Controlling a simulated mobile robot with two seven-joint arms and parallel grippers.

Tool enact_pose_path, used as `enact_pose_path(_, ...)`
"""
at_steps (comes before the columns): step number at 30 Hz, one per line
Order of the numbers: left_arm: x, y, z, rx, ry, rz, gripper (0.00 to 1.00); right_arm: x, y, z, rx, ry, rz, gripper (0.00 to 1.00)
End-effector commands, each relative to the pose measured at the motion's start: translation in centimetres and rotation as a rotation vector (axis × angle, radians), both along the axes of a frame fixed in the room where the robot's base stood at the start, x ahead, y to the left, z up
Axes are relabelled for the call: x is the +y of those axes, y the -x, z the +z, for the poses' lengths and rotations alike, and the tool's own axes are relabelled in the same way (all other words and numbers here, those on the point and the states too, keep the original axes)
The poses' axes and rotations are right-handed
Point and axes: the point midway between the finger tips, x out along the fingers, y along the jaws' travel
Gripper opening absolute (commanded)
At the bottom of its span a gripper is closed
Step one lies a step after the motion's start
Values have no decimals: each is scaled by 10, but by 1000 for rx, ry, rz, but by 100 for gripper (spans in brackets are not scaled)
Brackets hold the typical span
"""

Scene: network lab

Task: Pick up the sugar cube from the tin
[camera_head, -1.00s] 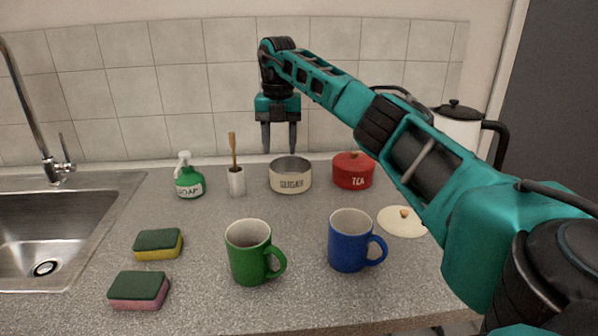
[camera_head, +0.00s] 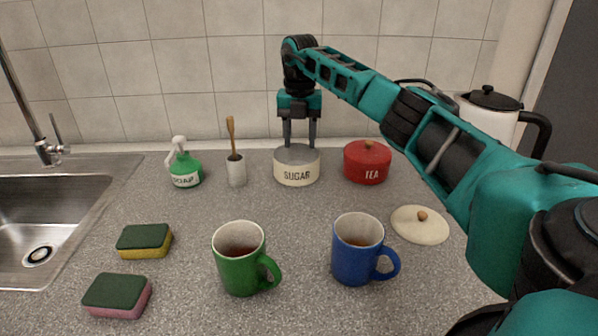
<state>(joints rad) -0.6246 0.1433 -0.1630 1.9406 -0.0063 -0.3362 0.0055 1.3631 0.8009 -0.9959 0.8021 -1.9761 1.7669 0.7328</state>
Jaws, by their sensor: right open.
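The cream sugar tin (camera_head: 297,175), marked SUGAR, stands open at the back of the counter. Its inside shows only as a grey strip, and no sugar cube can be made out. My right gripper (camera_head: 299,143) points straight down over the tin, its two fingers apart with a gap between them. The fingertips are at about the height of the tin's rim; whether they are inside it I cannot tell. My left gripper is not in view.
A red TEA tin (camera_head: 367,162) stands close right of the sugar tin. A cream lid (camera_head: 420,225) lies on the counter. Green (camera_head: 243,266) and blue (camera_head: 358,256) mugs stand in front. A brush holder (camera_head: 236,171) and soap bottle (camera_head: 184,168) stand left.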

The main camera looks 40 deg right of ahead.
Motion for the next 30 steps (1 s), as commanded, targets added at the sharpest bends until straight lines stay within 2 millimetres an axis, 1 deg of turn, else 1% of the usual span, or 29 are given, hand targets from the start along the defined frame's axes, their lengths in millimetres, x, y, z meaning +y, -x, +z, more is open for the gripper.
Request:
enact_pose_path(1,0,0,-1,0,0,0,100,0,0,-8,0,0,0,49)
enact_pose_path(3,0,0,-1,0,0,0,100,0,0,-14,0,0,0,49)
enact_pose_path(8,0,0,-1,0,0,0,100,1,0,-25,0,0,0,49)
enact_pose_path(12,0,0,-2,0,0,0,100,4,1,-47,2,-1,1,49)
enact_pose_path(16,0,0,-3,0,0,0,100,4,0,-63,0,0,0,49)
enact_pose_path(20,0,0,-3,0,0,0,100,4,0,-70,-1,-1,-1,49)
enact_pose_path(26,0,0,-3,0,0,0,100,4,0,-70,-1,0,0,49)
enact_pose_path(30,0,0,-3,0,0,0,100,4,0,-70,-1,0,0,36)
